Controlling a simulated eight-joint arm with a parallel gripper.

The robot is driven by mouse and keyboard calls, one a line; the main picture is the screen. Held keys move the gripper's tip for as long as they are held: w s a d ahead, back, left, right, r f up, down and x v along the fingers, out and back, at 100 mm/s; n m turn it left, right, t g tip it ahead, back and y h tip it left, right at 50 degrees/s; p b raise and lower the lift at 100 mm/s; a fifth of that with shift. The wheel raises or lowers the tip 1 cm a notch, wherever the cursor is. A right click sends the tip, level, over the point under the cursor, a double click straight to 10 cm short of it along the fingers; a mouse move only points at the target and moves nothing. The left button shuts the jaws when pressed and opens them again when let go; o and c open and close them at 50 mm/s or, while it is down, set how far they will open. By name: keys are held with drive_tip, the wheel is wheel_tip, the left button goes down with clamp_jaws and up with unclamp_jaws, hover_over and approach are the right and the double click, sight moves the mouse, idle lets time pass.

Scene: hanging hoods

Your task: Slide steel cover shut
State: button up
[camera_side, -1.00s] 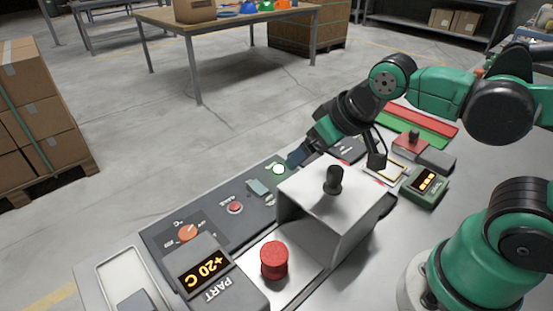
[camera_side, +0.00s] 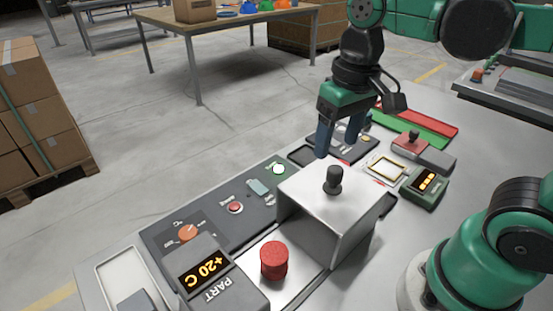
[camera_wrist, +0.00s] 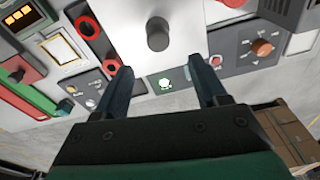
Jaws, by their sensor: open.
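The steel cover (camera_side: 312,208) is a pale box-like hood with a black knob (camera_side: 333,180) on top. It stands beside a red ribbed cylinder (camera_side: 273,260), which is uncovered on a pale plate. My gripper (camera_side: 338,149) points down above the far side of the cover, open and empty, apart from the knob. In the wrist view the cover (camera_wrist: 185,20) is at the top, and its knob (camera_wrist: 158,33) lies beyond the gap between my open fingertips (camera_wrist: 165,75).
A PART display (camera_side: 205,262) reading +20 C stands left of the red cylinder. A dark control panel (camera_side: 225,205) with a red button and lit green light runs behind the cover. A green display box (camera_side: 424,187) and red-topped block (camera_side: 412,145) stand to the right.

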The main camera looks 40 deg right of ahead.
sight(336, 169)
drive_tip(key=shift+s+r+g, duration=0.2)
drive_tip(key=shift+r+g, duration=0.1)
drive_tip(key=shift+g, duration=0.1)
drive_tip(key=shift+a+f, duration=0.1)
drive_tip(key=shift+f, duration=2.6)
drive_tip(key=shift+s, duration=0.1)
clamp_jaws()
